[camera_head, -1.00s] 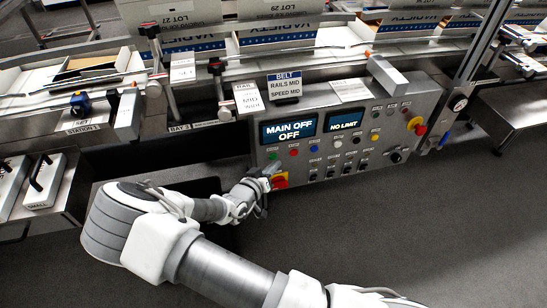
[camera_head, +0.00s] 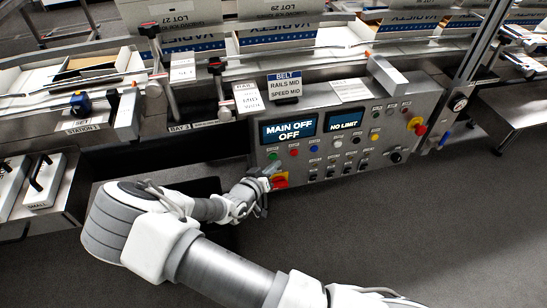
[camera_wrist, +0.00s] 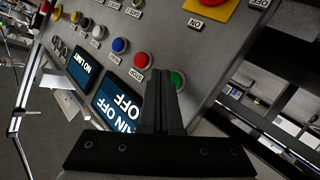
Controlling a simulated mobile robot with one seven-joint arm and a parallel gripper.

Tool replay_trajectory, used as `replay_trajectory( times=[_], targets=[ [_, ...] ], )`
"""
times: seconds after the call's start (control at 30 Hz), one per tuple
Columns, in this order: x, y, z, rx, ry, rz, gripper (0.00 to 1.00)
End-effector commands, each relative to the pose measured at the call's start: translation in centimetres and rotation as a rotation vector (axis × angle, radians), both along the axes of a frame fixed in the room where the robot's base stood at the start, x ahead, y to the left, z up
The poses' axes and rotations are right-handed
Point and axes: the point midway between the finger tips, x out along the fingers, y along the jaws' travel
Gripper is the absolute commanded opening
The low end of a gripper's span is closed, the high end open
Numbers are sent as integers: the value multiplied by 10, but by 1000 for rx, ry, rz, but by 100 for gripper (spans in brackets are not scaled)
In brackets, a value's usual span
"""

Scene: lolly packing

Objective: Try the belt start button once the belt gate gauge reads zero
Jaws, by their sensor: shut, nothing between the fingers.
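The control panel (camera_head: 330,190) stands at the centre right, with one screen (camera_head: 289,130) reading "MAIN OFF OFF" and another (camera_head: 343,121) reading "NO LIMIT". A green button (camera_head: 273,156) sits under the left screen; it also shows in the wrist view (camera_wrist: 178,80). I cannot read its label. My gripper (camera_head: 270,170) is shut and empty, low at the panel's left side. In the wrist view its fingertips (camera_wrist: 160,74) appear just beside the green button; I cannot tell if they touch. A small round gauge (camera_head: 459,104) is on the right post, its reading too small to tell.
A red knob on a yellow plate (camera_head: 280,180) is close below my gripper. A red button on yellow (camera_head: 417,125) is at the panel's right. Red (camera_wrist: 140,60) and blue (camera_wrist: 119,45) buttons neighbour the green one. The floor at right is clear.

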Motion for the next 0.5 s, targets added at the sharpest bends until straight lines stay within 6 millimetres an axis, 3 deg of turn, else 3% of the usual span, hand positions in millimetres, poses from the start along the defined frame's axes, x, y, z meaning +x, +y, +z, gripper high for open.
replay_trajectory(
  times=[0.5],
  targets=[
    [8, 2, 0, 0, 0, 0, 0]
  ],
)
